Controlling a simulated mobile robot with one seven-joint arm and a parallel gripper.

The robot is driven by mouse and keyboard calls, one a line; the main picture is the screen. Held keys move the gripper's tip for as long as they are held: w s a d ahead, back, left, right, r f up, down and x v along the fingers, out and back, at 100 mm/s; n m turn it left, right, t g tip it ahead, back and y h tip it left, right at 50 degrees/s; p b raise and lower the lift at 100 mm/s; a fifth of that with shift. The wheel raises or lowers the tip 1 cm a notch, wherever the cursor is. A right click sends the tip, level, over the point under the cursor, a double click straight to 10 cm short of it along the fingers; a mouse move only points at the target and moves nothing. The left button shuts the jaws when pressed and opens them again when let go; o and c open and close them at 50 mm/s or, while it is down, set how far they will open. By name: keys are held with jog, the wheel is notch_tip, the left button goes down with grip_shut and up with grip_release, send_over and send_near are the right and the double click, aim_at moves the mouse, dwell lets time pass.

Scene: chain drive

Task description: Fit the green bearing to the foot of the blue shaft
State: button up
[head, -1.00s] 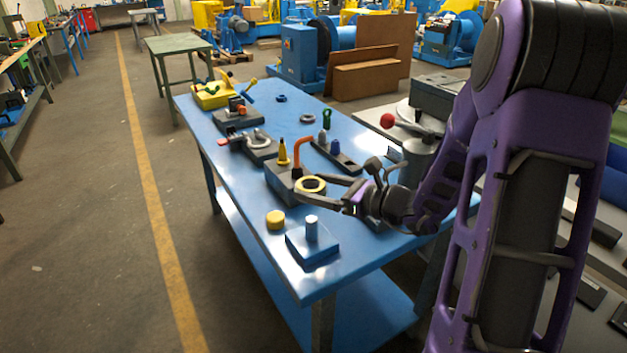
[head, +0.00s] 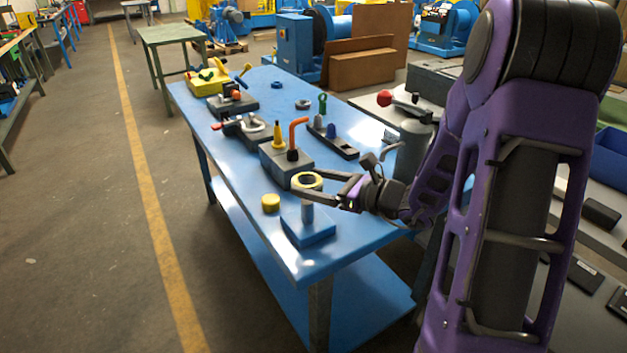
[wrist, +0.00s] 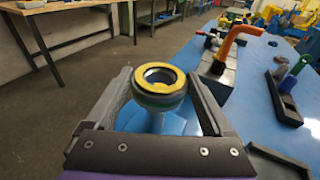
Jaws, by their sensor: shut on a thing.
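The bearing is a ring with a yellow top face (head: 307,181). In the wrist view, the ring (wrist: 160,86) shows a dark green side below its yellow rim. My gripper (head: 309,182) is shut on it, one finger on each side, and holds it about level. The blue shaft (head: 307,213) stands upright on a square blue base (head: 312,238) on the table's near end. The ring is directly over the shaft's top in the head view. The shaft's top is hidden by the ring, so I cannot tell whether it has entered the bore.
A black rack (head: 335,146) lies farther right. The blue table (head: 345,255) is clear around the base's front.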

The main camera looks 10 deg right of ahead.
aim_at(313, 214)
jog(key=shift+f+b, duration=0.4)
jog(key=shift+f, duration=0.35)
jog(key=shift+f+b, duration=1.4)
jog(key=shift+f, duration=0.8)
dwell(0.5)
jog(key=shift+f, duration=1.4)
jog(key=o, duration=1.5)
jog(key=shift+f, duration=0.1)
jog(key=p+v, duration=0.1)
jog(key=v, duration=1.6)
jog(key=shift+s+d, duration=0.1)
jog(key=shift+s, duration=0.05)
